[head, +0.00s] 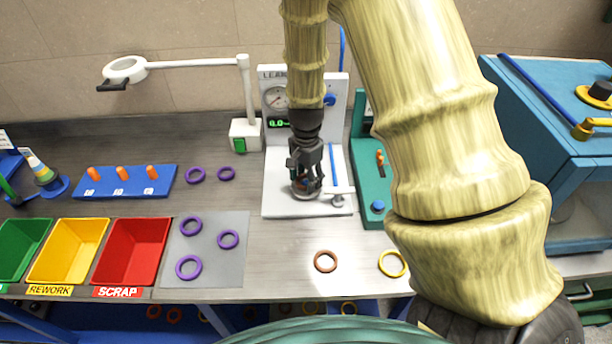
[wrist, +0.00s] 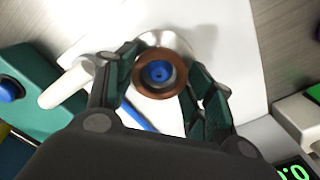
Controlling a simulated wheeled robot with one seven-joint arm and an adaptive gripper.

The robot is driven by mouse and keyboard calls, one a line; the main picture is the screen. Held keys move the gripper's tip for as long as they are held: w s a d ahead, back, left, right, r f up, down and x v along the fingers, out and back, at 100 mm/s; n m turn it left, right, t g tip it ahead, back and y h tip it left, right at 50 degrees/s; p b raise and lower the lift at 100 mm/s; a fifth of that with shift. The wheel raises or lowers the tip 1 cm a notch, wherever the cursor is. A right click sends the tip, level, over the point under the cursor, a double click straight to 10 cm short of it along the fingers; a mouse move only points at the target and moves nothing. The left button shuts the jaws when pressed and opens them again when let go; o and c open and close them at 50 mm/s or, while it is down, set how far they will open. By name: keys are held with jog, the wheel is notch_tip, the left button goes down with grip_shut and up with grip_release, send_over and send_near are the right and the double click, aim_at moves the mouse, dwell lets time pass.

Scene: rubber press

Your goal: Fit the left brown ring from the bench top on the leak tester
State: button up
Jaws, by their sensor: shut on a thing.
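My gripper (wrist: 174,92) points down over the base plate of the white leak tester (head: 281,192). Its fingers are shut on a brown ring (wrist: 139,83), seen from above in the wrist view. A round metal seat (wrist: 172,40) with a blue centre shows beneath and through the ring. The ring looks around or just above the blue centre; I cannot tell whether it rests on the seat. In the head view my gripper (head: 307,186) largely hides this ring. Another brown ring (head: 325,261) lies on the bench top near the front edge.
A yellow ring (head: 393,263) lies right of the loose brown ring. Purple rings lie on a grey mat (head: 209,270) and behind it. Red (head: 131,250), yellow and green bins stand at left. A white lamp (head: 245,132) and a green fixture (head: 372,185) flank the tester.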

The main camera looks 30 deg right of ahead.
jog(key=o, duration=1)
jog(key=shift+c, duration=0.2)
jog(key=o, duration=0.5)
jog(key=shift+r, duration=0.1)
jog(key=shift+r+p, duration=2.25)
jog(key=shift+r, duration=0.55)
